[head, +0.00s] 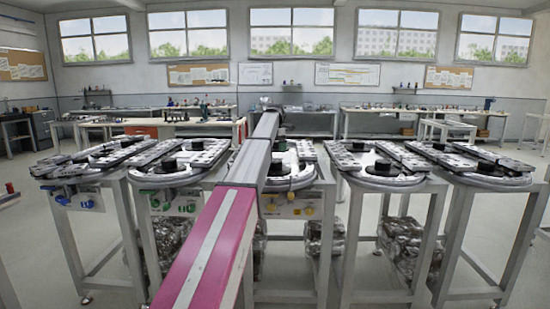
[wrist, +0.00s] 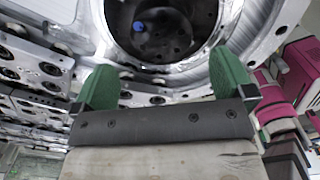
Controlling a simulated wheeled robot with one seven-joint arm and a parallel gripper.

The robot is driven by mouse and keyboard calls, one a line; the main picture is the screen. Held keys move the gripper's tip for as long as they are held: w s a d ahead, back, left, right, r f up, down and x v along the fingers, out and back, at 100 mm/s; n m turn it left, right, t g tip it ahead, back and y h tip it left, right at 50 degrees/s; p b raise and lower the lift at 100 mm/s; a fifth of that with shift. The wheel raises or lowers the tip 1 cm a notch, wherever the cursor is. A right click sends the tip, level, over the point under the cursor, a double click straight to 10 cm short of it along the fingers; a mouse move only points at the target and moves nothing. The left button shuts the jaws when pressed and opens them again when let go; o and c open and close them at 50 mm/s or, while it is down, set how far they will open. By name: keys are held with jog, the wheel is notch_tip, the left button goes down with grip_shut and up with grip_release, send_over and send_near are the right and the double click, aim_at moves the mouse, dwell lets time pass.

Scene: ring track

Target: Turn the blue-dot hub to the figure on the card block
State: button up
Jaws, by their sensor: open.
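In the wrist view, a dark round hub (wrist: 175,30) with a blue dot (wrist: 138,27) sits inside a pale metal ring (wrist: 75,18). The hub is cut off by the top edge. My gripper (wrist: 164,68) has two green fingers, set wide apart with nothing between them. In the picture its fingertips lie just below the hub, one to each side. I cannot tell whether they touch anything. In the head view, black hubs show on several ring tables, but no blue dot can be made out on them. I cannot make out a card block or its figure.
Several ring tables stand in a row, among them a left one (head: 85,173) and a right one (head: 385,182). Perforated metal bars (wrist: 30,75) lie beside the ring. My magenta arm crosses the middle table. Workbenches (head: 420,122) stand behind, with open floor between.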

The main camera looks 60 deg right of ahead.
aim_at(275, 161)
jog(key=shift+r, duration=1.55)
